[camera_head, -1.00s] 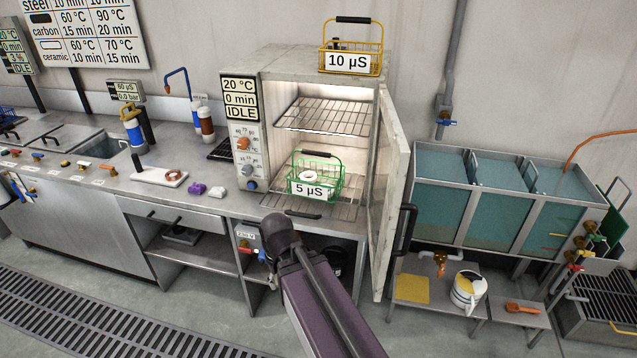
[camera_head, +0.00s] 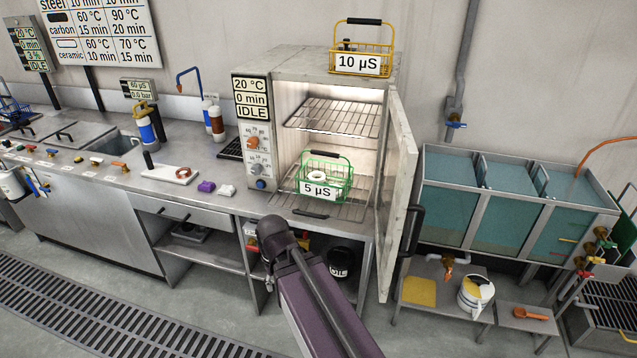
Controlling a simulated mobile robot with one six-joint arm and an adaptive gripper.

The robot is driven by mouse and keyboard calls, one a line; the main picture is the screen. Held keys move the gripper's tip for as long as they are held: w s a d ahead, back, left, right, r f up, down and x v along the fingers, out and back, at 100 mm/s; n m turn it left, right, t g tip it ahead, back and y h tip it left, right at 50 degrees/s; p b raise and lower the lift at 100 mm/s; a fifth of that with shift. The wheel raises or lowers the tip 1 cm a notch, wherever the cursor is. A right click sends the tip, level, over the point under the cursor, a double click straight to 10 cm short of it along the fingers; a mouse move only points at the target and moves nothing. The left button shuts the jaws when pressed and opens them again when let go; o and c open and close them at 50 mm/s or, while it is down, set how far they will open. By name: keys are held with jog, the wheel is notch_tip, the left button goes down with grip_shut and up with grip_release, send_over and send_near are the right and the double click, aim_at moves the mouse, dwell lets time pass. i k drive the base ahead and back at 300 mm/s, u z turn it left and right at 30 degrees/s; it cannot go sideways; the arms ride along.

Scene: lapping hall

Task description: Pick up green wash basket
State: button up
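The green wash basket (camera_head: 345,187) is a wire basket with a dark-gripped handle and a white "5 µS" label. It stands upright on the lower wire rack inside the open oven (camera_head: 263,88). A white ring-shaped part (camera_head: 318,177) lies in it. My arm reaches up from the bottom of the picture, in front of and below the oven. Its visible end is a dark rounded joint, apart from the basket. My gripper does not show.
The oven door (camera_head: 398,190) stands open to the right. A yellow basket (camera_head: 387,62) labelled "10 µS" sits on the oven top. An empty upper rack (camera_head: 330,118) is above the green basket. Water tanks (camera_head: 515,207) stand at right. Small parts lie on the left counter (camera_head: 130,180).

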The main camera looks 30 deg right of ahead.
aim_at(318, 190)
jog(key=u, duration=1.1)
jog(key=i, duration=1.25)
jog(key=z, duration=1.55)
